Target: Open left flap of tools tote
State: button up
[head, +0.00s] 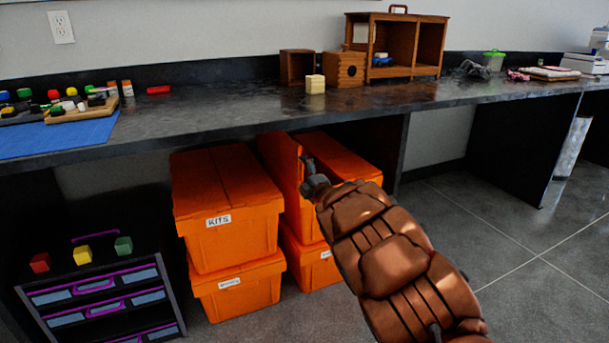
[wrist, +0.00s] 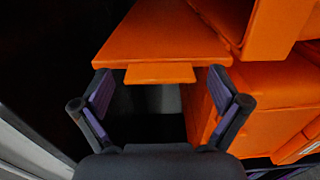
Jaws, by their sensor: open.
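Orange lidded totes stand in two stacks under the bench. The upper right tote (head: 307,215) is partly behind my arm, and no readable "tools" label shows on it. Its left flap (head: 278,165) appears raised, with an edge standing above the right flap (head: 345,160). My gripper (head: 311,170) is at that raised edge, above the tote. In the wrist view an orange panel (wrist: 165,35), apparently this flap, has a small tab (wrist: 160,73). The open fingers of my gripper (wrist: 160,82) stand on either side of the tab; contact is unclear.
The tote marked KITS (head: 225,240) stands close on the left, on another tote (head: 240,295). A drawer unit (head: 100,290) with three small blocks is at lower left. The bench top (head: 230,105) overhangs the totes. Floor (head: 530,240) at right is clear.

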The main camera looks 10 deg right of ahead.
jog(key=v, duration=1.2)
dwell(0.4)
jog(key=s+d+r+m+g+h+p, duration=0.4)
jog(key=s+d+r+m+p, duration=0.25)
jog(key=r+p, duration=0.35)
jog(key=s+d+r+m+g+h+p, duration=0.3)
jog(key=s+d+r+m+h+p, duration=0.2)
jog(key=s+r+m+p, duration=0.45)
jog(key=s+a+r+m+g+y+p, duration=0.1)
jog(key=s+a+r+g+p, duration=0.3)
jog(key=s, duration=0.8)
jog(key=s+a+r+m+g+y+p, duration=0.2)
jog(key=s+a+r+g+p, duration=0.2)
jog(key=s+r+p, duration=0.5)
jog(key=s+a+r+m+g+y+p, duration=0.1)
jog(key=s+a+r+g+p, duration=0.3)
jog(key=s+p, duration=0.8)
jog(key=s+a+r+y, duration=0.1)
jog(key=s+r, duration=0.1)
jog(key=s, duration=0.1)
jog(key=shift+s+r+p, duration=0.25)
jog(key=shift+s+p, duration=0.1)
jog(key=shift+s, duration=0.05)
jog(key=shift+a, duration=0.1)
